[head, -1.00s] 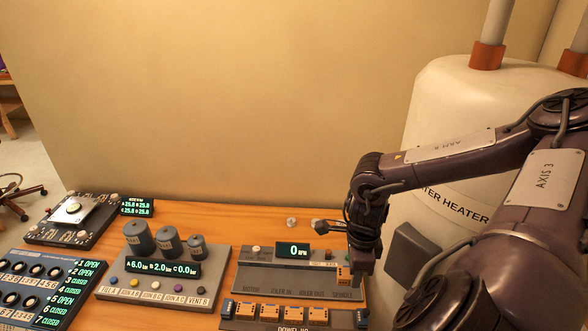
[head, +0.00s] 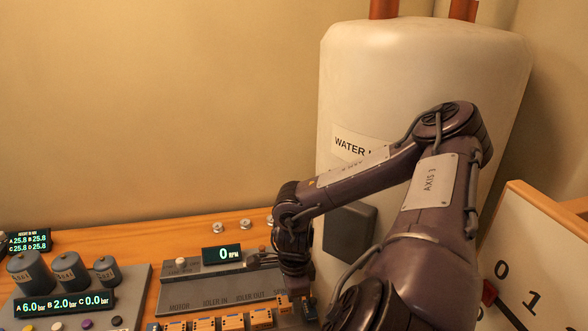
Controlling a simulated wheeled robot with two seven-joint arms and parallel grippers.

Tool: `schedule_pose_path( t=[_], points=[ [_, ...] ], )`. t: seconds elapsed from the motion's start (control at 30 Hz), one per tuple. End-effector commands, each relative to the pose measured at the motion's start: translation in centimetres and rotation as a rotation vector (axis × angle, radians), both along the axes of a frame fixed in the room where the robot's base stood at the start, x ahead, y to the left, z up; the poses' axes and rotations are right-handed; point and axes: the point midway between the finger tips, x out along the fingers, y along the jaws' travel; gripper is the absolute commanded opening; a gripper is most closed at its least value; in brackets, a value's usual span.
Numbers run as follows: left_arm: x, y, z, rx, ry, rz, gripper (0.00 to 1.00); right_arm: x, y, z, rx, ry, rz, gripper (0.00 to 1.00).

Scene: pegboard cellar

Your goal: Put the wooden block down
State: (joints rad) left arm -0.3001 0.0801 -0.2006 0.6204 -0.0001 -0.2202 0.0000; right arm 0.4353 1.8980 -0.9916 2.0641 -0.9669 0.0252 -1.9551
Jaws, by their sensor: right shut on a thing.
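My right gripper (head: 294,290) points down at the front right of the grey panel with the 0 RPM display. It is shut on a small orange-brown wooden block (head: 283,303), which shows only partly at the left of the fingers. The fingertips are mostly hidden, and I cannot tell whether the block touches what is below it. My left gripper is not in view.
The grey motor panel (head: 180,290) has a 0 RPM display (head: 222,255). Left of it stands a pressure panel (head: 134,285) with dark cylinders (head: 66,268). A white water heater (head: 400,70) rises behind my right arm.

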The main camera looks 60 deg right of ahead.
Motion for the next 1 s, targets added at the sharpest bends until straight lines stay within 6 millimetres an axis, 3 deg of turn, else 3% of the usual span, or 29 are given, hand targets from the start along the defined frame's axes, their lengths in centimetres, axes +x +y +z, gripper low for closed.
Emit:
schedule_pose_path(
  t=[0.33,0.73,0.77,0.9,1.0],
  points=[
    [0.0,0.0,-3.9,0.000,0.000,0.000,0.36,0.0,0.0,-4.3,0.001,-0.001,-0.001,0.14],
    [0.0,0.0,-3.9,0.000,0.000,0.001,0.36,0.0,0.0,-4.6,0.000,0.000,-0.001,0.14],
    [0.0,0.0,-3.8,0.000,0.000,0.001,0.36,0.0,0.0,-4.4,0.000,0.000,-0.001,0.39],
    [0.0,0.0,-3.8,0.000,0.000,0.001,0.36,0.0,0.0,-4.4,0.000,0.000,-0.001,0.57],
    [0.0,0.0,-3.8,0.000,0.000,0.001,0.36,0.0,0.0,-4.4,0.000,0.000,-0.001,0.57]
  ],
)
